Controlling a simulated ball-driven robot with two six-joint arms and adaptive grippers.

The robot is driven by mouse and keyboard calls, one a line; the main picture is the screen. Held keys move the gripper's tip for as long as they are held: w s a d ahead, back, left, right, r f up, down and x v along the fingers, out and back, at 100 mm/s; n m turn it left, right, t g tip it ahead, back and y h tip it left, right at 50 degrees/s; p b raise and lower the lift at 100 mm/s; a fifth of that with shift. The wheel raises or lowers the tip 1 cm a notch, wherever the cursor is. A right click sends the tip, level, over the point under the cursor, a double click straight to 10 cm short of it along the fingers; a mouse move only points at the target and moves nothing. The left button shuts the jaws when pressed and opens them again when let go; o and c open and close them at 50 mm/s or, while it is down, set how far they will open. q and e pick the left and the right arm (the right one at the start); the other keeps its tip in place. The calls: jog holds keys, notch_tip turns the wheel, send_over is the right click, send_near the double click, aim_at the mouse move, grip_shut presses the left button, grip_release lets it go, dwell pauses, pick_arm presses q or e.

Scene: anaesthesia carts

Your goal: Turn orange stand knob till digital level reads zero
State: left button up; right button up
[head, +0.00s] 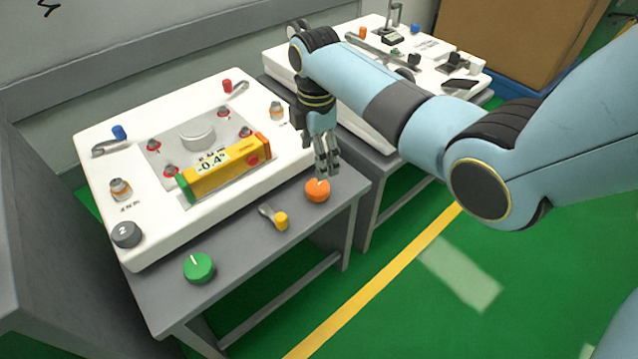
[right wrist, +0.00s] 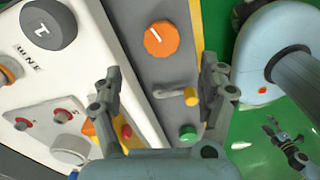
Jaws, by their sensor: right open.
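The orange knob (head: 317,190) sits on the grey front ledge of the near cart, at its right end. In the right wrist view the orange knob (right wrist: 161,39) shows a white pointer line and lies beyond the fingertips. The yellow digital level (head: 228,167) lies on the white cart top, and its display (head: 211,163) appears to read -0.4°. My right gripper (head: 328,170) hangs just above and behind the orange knob, pointing down. In the right wrist view my right gripper (right wrist: 162,80) is open, with nothing between its fingers.
A green knob (head: 198,267) and a yellow-tipped lever (head: 273,217) are on the same ledge. A grey knob (head: 126,234) is at the white top's front left corner. A second cart (head: 440,75) stands behind my right arm. Green floor lies open at right.

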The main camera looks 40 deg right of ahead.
jog(key=b, duration=0.1)
send_over(317, 186)
notch_tip(317, 186, down, 4)
jog(key=shift+s+f, duration=0.1)
jog(key=shift+f, duration=0.05)
notch_tip(317, 186, down, 4)
jog(key=shift+f+b, duration=0.1)
jog(key=shift+b, duration=1)
jog(key=shift+f, duration=0.5)
jog(key=shift+c, duration=0.7)
jog(key=c, duration=1)
pick_arm(q)
jog(key=shift+g, duration=0.3)
jog(key=s+f, duration=0.1)
jog(key=f, duration=0.1)
jog(key=s+d+f, duration=0.1)
jog(key=s+f, duration=0.1)
jog(key=shift+s, duration=0.15)
pick_arm(e)
jog(key=shift+c, duration=0.2)
pick_arm(q)
jog(key=shift+r, duration=0.1)
